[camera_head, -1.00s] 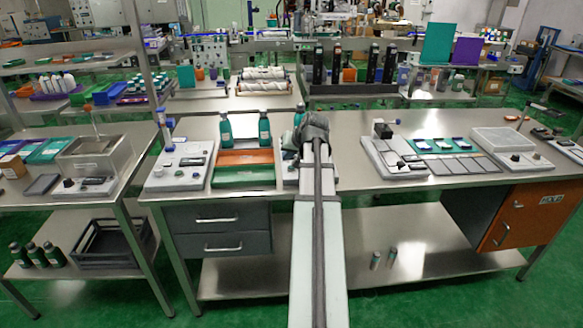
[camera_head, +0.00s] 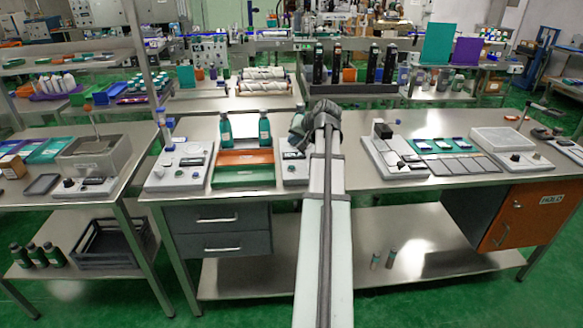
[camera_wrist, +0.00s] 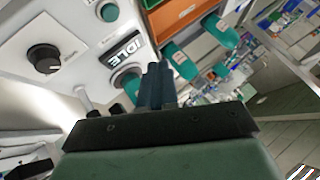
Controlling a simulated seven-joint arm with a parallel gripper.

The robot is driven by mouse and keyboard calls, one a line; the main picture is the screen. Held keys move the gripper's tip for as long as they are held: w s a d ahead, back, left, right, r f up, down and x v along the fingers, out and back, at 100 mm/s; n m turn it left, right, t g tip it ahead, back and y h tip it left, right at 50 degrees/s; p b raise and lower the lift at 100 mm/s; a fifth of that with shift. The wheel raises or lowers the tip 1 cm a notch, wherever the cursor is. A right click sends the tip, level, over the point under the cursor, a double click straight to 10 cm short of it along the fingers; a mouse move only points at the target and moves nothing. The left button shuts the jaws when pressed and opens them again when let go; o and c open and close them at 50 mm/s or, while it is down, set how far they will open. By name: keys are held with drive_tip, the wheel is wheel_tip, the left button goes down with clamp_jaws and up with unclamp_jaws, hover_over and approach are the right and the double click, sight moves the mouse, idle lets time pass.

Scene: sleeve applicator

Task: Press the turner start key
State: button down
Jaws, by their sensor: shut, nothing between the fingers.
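A light grey control panel (camera_wrist: 80,25) fills the upper left of the wrist view. Which button is the turner start key I cannot read. My gripper (camera_wrist: 157,72) is shut and empty, its fingertips close beside the second green button; I cannot tell whether they touch it. In the head view the panel (camera_head: 292,170) is partly hidden by my arm, and my fingers do not show clearly.
An orange tray (camera_head: 245,157) and a green tray (camera_head: 243,175) lie left of the panel, with teal bottles (camera_head: 225,130) behind. Another control panel (camera_head: 180,165) stands farther left. A device with a black block (camera_head: 383,129) stands right, past a stretch of bare bench.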

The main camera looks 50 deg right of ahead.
sight(294, 167)
drive_tip(key=shift+f, duration=3.85)
